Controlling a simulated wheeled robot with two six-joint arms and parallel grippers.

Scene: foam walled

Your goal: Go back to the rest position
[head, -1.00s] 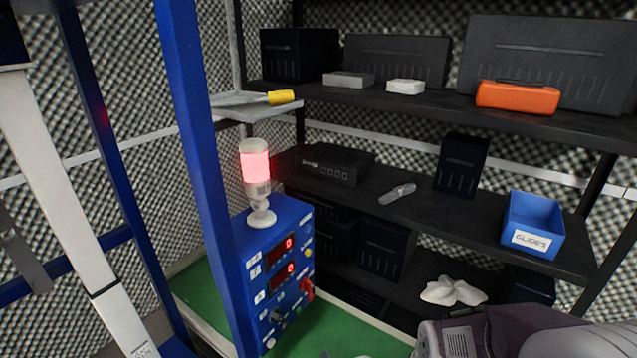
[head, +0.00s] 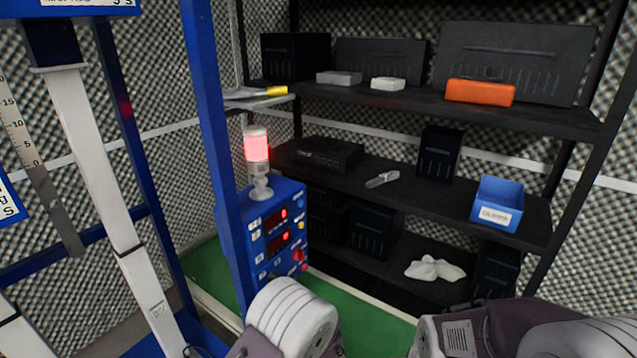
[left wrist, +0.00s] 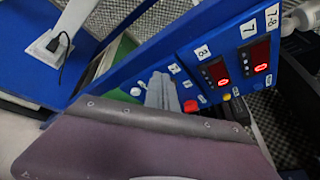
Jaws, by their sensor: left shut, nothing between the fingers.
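My left gripper (left wrist: 163,92) shows in the left wrist view as short grey fingers beyond the purple housing. It is shut with nothing between the fingers, in front of the blue control box (left wrist: 215,55). In the head view my left arm (head: 292,318) comes up at the bottom centre, below that box (head: 275,237); its fingers are hidden there. Part of my other arm (head: 500,330) fills the bottom right corner. My right gripper is not in view.
A lit red beacon (head: 257,150) stands on the control box. A blue post (head: 208,130) rises beside it. A dark shelf unit (head: 455,212) holds an orange case (head: 480,92), a blue bin (head: 497,203) and a white cloth (head: 434,268). Green surface (head: 350,320) lies before it.

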